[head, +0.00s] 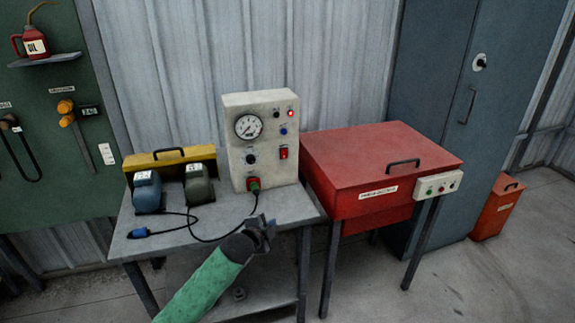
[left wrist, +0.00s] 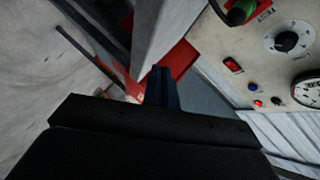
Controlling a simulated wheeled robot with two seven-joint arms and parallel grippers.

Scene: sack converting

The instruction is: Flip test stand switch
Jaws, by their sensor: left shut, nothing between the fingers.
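The test stand (head: 265,110) is a cream box with a round gauge (head: 248,126), standing on a grey workbench. Its red rocker switch (head: 283,153) sits on the right side of the front panel, below a blue button (head: 283,131) and a lit red lamp (head: 291,113). In the left wrist view the switch (left wrist: 233,65) shows to the right of my fingers, apart from them. My left gripper (head: 266,224) is shut and empty in front of the stand, lower than the switch. Its closed fingers show in the left wrist view (left wrist: 160,75). My right gripper is out of view.
A green plug (head: 253,185) with a black cable is in the stand's lower front, close to my left gripper. Two motors (head: 147,190) stand left on the bench (head: 185,232). A red lidded box (head: 370,160) on legs stands right.

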